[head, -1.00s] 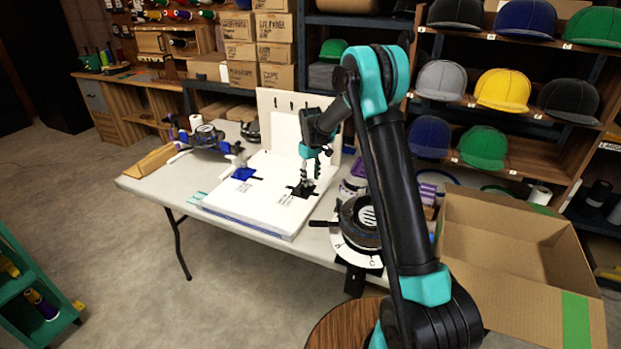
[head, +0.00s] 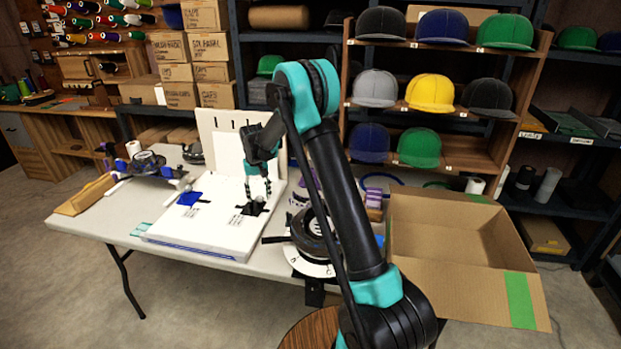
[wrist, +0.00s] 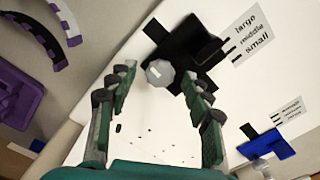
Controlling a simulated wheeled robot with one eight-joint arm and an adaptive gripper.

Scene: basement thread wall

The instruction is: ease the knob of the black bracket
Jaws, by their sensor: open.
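The black bracket (head: 256,208) lies on the right part of a white board on the table. In the wrist view the black bracket (wrist: 199,48) has a pale grey faceted knob (wrist: 160,73) at its near end. Printed labels beside it read large, middle and small. My gripper (head: 258,188) is over the bracket, pointing down. In the wrist view my gripper (wrist: 160,79) is open, with its two fingers on either side of the knob and a gap to each. I cannot tell how far the fingertips are above the board.
A blue bracket (head: 189,199) with its own label sits left on the white board (head: 185,232). An upright white panel (head: 217,130) stands behind. A dark round device (head: 312,232) is to the right, then an open cardboard box (head: 455,295). Purple parts (wrist: 25,100) show in the wrist view.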

